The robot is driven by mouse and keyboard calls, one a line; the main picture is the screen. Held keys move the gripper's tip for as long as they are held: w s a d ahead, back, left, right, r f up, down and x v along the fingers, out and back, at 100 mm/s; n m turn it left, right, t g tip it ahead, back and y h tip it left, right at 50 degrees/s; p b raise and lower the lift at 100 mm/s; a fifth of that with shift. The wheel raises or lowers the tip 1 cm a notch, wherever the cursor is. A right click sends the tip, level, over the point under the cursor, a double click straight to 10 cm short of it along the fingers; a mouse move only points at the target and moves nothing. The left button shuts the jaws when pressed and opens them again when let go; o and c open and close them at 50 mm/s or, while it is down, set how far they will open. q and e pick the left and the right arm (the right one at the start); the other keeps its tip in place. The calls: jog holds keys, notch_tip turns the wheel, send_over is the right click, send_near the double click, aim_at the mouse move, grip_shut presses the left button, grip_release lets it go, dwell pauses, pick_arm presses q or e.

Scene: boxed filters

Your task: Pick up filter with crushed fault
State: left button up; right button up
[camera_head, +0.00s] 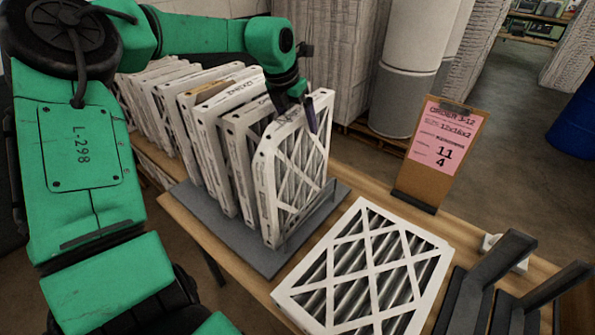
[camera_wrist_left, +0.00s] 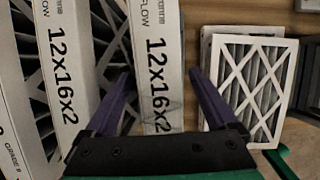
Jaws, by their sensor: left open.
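Several white-framed pleated filters stand upright in a row in the head view, the nearest one (camera_head: 292,180) at the right end. My left gripper (camera_head: 303,108) is open at the top edge of this nearest filter. One purple finger shows in front of its face. In the left wrist view, the fingers of the left gripper (camera_wrist_left: 161,85) are apart, with a white frame edge marked 12x16x2 (camera_wrist_left: 158,50) between them; contact is not clear. My right gripper does not show.
A grey base (camera_head: 262,250) carries the nearest upright filters. Another filter (camera_head: 365,275) lies flat on the wooden table (camera_head: 185,215). A clipboard with a pink order sheet (camera_head: 444,140) stands behind it. Dark angled brackets (camera_head: 490,280) are at the lower right.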

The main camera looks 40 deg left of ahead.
pick_arm(q)
jog(key=shift+s+d, duration=0.1)
jog(key=shift+f+b, duration=0.2)
jog(key=shift+b, duration=0.1)
grip_shut()
dwell(0.4)
